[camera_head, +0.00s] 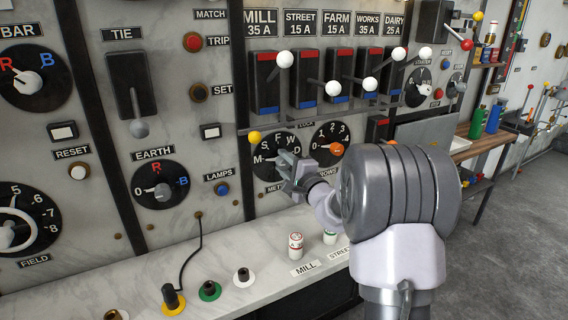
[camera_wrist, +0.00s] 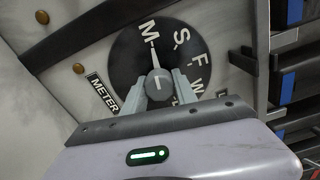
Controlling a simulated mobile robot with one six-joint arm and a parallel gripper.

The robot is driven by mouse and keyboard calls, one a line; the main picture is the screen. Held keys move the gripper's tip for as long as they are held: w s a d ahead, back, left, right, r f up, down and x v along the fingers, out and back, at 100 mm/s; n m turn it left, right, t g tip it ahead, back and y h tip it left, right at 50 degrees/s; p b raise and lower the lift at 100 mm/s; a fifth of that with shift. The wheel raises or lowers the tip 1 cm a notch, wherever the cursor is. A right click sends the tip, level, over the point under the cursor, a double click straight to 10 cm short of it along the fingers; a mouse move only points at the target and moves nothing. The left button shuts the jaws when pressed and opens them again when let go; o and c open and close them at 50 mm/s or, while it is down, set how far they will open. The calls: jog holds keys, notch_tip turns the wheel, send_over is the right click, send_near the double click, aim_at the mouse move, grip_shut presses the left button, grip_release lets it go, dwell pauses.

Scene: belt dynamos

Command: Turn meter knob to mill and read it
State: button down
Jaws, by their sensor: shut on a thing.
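The meter knob (camera_wrist: 159,88) is grey and sits at the middle of a round black dial (camera_wrist: 122,55) lettered M, S, F, W in the wrist view, beside a METER label (camera_wrist: 104,95). Its pale pointer is directed at M. My gripper (camera_wrist: 159,80) is shut on the knob, one finger on each side. In the head view, the same dial (camera_head: 262,143) is on the upright panel, with its pointer toward M. My gripper (camera_head: 291,168) reaches it from the lower right and hides part of it. I cannot make out a meter face to read.
Right of the meter dial is another dial (camera_head: 327,131) with an orange knob. Above are several lever switches, the leftmost (camera_head: 264,80) under a MILL sign (camera_head: 260,22). Below, a marble ledge (camera_head: 225,265) holds coloured plugs and a white cylinder (camera_head: 296,246) by a MILL label.

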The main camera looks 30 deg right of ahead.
jog(key=shift+f, duration=0.1)
jog(key=c, duration=1)
grip_release()
jog(key=shift+s, duration=0.1)
jog(key=s+p, duration=0.2)
jog(key=s, duration=1.5)
jog(key=shift+d, duration=0.25)
jog(key=shift+s, duration=0.1)
